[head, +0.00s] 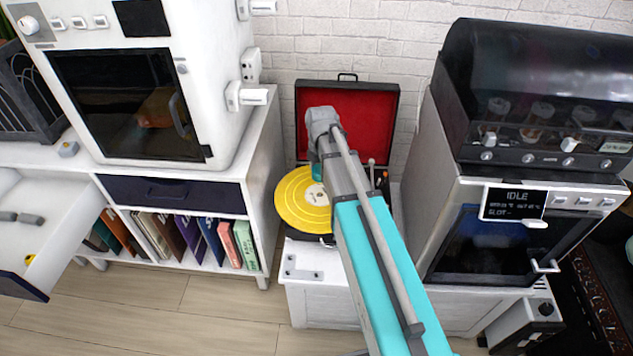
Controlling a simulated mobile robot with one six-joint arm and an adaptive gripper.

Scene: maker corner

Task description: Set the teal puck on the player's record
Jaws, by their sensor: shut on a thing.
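The player (308,238) is an open case with a red-lined lid (365,115), standing on a low white cabinet. A yellow record (295,205) lies on it, its right part hidden behind my arm. My gripper (317,166) points down over the record's far right part, mostly hidden by my own wrist. A small teal patch, apparently the teal puck (317,173), shows at its tip, and the gripper appears shut on it. I cannot tell whether the puck touches the record.
A white cabinet with books (180,235) and a white oven-like machine (135,95) stands left. An open drawer (45,235) juts out at far left. A machine with an "IDLE" display (513,205) stands close on the right. The player's raised lid stands behind my gripper.

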